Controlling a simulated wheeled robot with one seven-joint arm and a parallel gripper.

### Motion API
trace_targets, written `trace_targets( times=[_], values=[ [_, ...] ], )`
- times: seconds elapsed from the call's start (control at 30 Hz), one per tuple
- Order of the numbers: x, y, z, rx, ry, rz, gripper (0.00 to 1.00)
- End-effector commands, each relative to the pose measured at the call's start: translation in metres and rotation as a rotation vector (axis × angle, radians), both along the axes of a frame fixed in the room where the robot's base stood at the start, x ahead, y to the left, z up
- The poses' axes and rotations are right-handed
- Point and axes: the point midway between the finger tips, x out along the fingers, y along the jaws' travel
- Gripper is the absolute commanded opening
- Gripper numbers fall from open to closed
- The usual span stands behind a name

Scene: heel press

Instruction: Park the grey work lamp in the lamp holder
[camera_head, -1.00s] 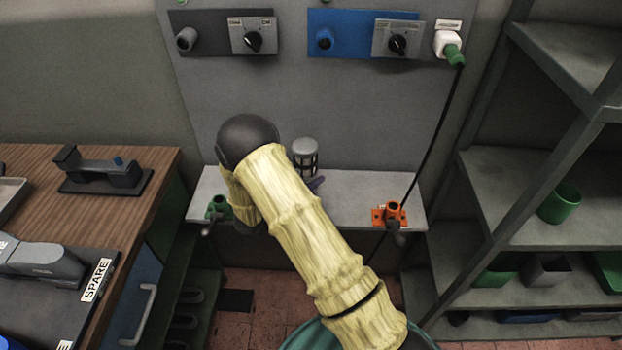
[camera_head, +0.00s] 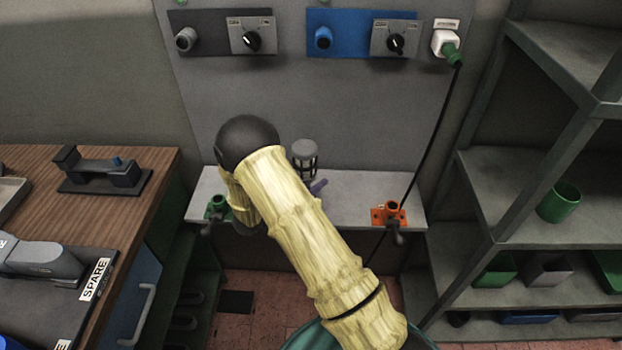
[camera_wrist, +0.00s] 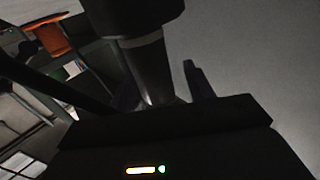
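The grey work lamp (camera_head: 305,154), with a caged head and pale cap, stands upright above the grey shelf, just behind my arm in the head view. Its lower part is hidden by my arm. In the wrist view a dark cylinder with a pale band, seemingly the lamp (camera_wrist: 148,60), rises close in front of my gripper (camera_wrist: 165,95). One dark finger shows right of it, with a narrow gap at its tip; the other finger is not clear. A green tube clamp (camera_head: 217,206) and an orange one (camera_head: 388,213) sit on the shelf's front edge; I cannot tell which is the lamp holder.
A black cable (camera_head: 430,135) hangs from the green plug (camera_head: 450,52) down past the orange clamp. The wall panel carries two knob units (camera_head: 250,38). A wooden bench (camera_head: 150,165) stands left, a metal rack (camera_head: 510,180) right. The grey shelf (camera_head: 350,185) has bare room between lamp and orange clamp.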

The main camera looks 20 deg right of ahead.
Motion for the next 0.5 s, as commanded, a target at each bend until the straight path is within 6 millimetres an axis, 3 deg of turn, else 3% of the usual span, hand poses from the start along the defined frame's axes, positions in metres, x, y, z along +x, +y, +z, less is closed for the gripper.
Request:
trace_targets(
  times=[0.03,0.3,0.5],
  values=[
    [-0.006,-0.001,-0.018,0.004,0.04,0.0,0.52],
    [-0.007,0.002,-0.019,0.006,0.042,0.001,0.52],
    [-0.016,0.023,-0.018,0.007,0.039,0.006,0.52]
  ],
)
